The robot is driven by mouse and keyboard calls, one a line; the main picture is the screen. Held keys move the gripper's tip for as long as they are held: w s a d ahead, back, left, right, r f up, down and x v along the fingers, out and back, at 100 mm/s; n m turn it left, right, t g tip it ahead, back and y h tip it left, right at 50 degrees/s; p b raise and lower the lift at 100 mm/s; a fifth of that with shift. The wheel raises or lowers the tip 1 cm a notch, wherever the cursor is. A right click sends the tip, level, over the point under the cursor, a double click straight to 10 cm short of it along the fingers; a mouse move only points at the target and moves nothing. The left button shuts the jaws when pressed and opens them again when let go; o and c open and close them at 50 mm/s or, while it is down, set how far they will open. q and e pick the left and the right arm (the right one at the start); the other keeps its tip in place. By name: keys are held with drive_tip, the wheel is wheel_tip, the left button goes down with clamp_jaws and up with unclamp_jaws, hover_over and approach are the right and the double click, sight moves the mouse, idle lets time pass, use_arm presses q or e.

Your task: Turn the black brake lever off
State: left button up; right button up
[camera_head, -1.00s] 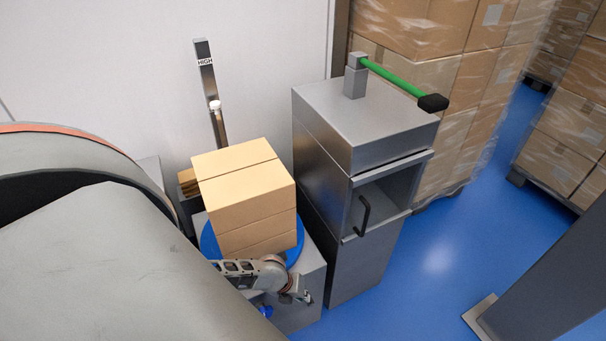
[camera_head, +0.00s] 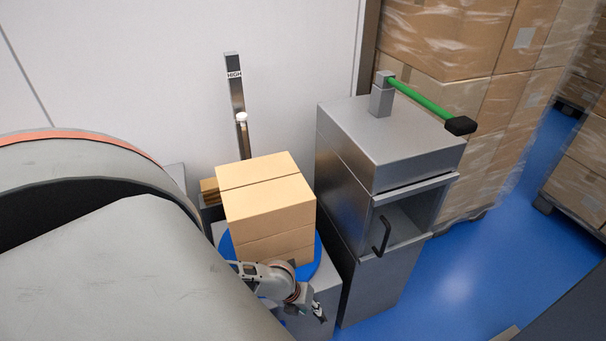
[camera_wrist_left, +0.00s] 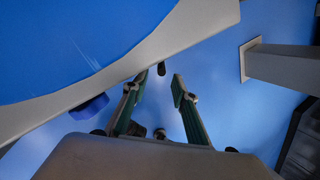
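No part is clearly marked as a brake. A green lever (camera_head: 418,97) with a black end grip (camera_head: 460,125) points right and forward from a post on the metal cabinet. A small black knob (camera_wrist_left: 161,68) shows beyond my fingers in the left wrist view; I cannot tell whether it is the brake lever. My left gripper (camera_head: 318,312) is low in front of the stacked cartons (camera_head: 268,205), well away from the green lever. In the left wrist view my left gripper (camera_wrist_left: 154,92) has its fingers apart with nothing between them. My right gripper is out of view.
The cabinet (camera_head: 385,145) has a black door handle (camera_head: 381,236). The cartons rest on a blue disc (camera_head: 310,266). Behind stands a post marked HIGH (camera_head: 235,85) with a white knob (camera_head: 241,117). Wrapped pallet boxes (camera_head: 450,90) stand behind; blue floor (camera_head: 490,255) is clear at right.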

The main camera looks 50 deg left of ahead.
use_arm(q)
drive_tip(key=d+v, duration=0.1)
drive_tip(key=v, duration=0.5)
drive_tip(key=shift+a+r, duration=0.25)
drive_tip(key=shift+a, duration=0.3)
drive_tip(key=shift+s, duration=0.15)
